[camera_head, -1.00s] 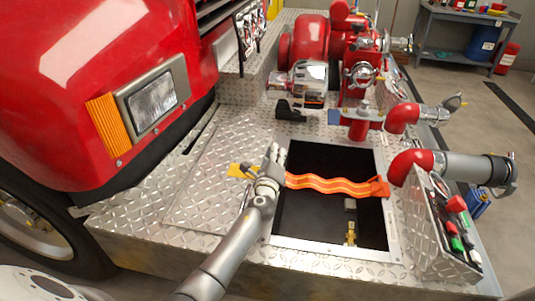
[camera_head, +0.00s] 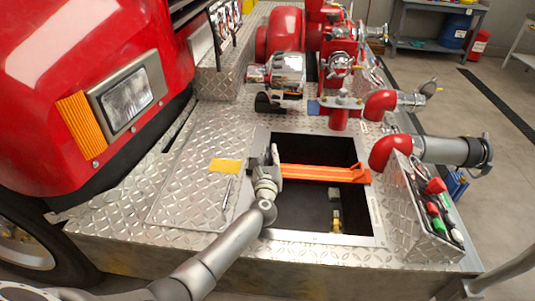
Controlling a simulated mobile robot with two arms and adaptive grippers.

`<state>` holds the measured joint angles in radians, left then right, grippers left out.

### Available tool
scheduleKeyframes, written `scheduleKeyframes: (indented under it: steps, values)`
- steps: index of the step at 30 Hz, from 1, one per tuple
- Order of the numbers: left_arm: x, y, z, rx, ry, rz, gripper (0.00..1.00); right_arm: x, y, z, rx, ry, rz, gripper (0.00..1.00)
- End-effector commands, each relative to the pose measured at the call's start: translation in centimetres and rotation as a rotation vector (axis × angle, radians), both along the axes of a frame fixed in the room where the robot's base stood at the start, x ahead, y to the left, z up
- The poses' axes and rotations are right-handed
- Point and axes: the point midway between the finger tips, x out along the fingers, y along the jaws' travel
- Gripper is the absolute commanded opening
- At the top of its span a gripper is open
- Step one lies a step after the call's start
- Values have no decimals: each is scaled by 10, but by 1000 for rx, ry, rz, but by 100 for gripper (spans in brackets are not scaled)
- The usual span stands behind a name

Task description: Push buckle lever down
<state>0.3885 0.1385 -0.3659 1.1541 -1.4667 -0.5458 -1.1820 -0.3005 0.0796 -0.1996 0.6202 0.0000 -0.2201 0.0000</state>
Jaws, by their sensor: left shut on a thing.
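An orange strap (camera_head: 318,172) runs across the open dark compartment (camera_head: 313,206) in the diamond-plate bumper. Its right end meets an orange fitting at the compartment's right edge. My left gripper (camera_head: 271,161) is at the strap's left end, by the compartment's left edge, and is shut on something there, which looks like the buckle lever. The fingers and wrist hide most of the buckle, so the lever's angle cannot be told. My right gripper is not in view.
A yellow label (camera_head: 225,166) lies on the plate left of the gripper. A brass fitting (camera_head: 336,221) sits inside the compartment. Red pump pipes (camera_head: 390,152) and a sloped control panel (camera_head: 432,212) stand to the right. The red truck body (camera_head: 80,90) is at left.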

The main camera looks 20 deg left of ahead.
Motion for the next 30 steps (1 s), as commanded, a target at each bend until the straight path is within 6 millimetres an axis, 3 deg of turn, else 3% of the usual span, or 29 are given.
scheduleKeyframes:
  steps: [1,17,18,22,30]
  values:
    - [0,-10,-3,-2,5,-21,0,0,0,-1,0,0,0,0]
    - [-1,-11,-7,16,15,-19,0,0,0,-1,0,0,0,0]
    - [-1,-11,-7,16,16,-20,17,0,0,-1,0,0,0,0]
    - [-1,-10,-7,18,15,-18,33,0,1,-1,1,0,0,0]
    - [-1,-6,-6,23,13,-12,33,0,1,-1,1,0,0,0]
